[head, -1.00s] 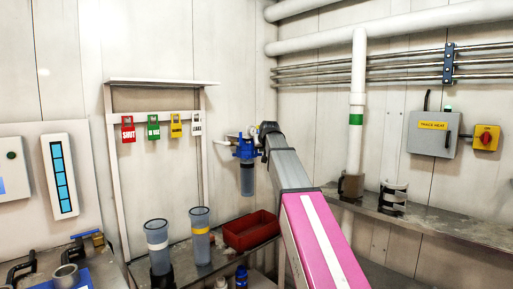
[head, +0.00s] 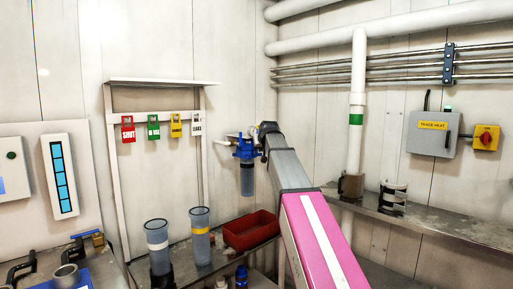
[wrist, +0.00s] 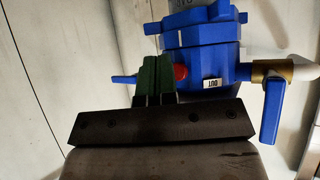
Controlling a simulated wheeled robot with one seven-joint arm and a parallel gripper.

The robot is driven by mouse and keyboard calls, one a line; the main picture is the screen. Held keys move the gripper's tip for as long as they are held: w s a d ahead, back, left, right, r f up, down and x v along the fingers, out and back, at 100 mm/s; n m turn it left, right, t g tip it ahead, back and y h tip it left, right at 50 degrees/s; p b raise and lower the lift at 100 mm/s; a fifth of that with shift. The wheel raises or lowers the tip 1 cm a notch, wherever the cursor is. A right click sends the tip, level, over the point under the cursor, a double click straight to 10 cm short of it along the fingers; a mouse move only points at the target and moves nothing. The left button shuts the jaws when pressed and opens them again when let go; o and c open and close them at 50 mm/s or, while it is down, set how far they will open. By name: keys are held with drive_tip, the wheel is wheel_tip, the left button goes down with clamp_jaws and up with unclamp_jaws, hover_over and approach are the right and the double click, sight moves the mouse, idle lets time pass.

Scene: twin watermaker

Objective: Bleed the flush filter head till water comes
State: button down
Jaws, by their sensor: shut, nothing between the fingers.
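The flush filter head (head: 245,150) is blue and sits on the back wall, with a clear grey bowl (head: 247,180) under it. In the wrist view the blue head (wrist: 205,45) carries a red button (wrist: 181,73), a label reading "OUT" (wrist: 212,83) and a blue lever (wrist: 271,110) hanging down on the right pipe. My gripper (wrist: 155,65) has green fingers, shut together with nothing between them. The fingertips are just left of the red button; I cannot tell if they touch it. In the head view my arm hides the gripper. No water is visible.
A red bin (head: 251,231) stands on the bench below the filter. Two clear cylinders (head: 157,246) (head: 200,235) stand left of it. Coloured tags (head: 153,127) hang on the wall rack. A white pipe (head: 356,110) rises at right.

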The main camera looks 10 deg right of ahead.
drive_tip(key=shift+w+a, duration=0.15)
drive_tip(key=shift+w, duration=0.15)
drive_tip(key=shift+w+a, duration=0.3)
drive_tip(key=shift+w, duration=0.05)
idle(0.8)
idle(1.2)
drive_tip(key=shift+s+d, duration=0.5)
drive_tip(key=shift+s, duration=0.25)
drive_tip(key=s+d, duration=0.1)
drive_tip(key=s, duration=0.1)
drive_tip(key=s+d, duration=0.2)
idle(0.4)
drive_tip(key=shift+f, duration=0.1)
